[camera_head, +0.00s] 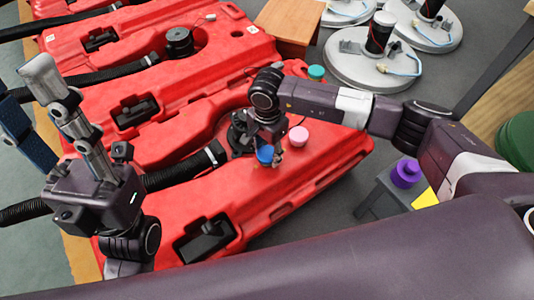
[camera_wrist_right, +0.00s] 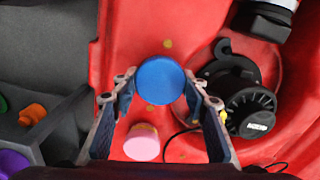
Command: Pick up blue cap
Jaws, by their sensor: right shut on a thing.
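The blue cap (camera_head: 265,154) is at the right gripper's fingertips, over the front red tank. In the right wrist view the round blue cap (camera_wrist_right: 160,80) sits between the two fingertips. My right gripper (camera_head: 272,155) points down and is shut on the blue cap; its fingers also show in the wrist view (camera_wrist_right: 161,92). I cannot tell whether the cap is clear of the tank's surface. My left gripper (camera_head: 28,85) is raised at the left, its fingers spread apart, empty and far from the cap.
A pink cap (camera_head: 298,136) stands on the front red tank (camera_head: 310,175) beside the right gripper. A black fitting (camera_wrist_right: 240,100) is close on its other side. A teal cap (camera_head: 316,72) is farther back. A purple cap (camera_head: 406,173) rests on a grey stand at the right.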

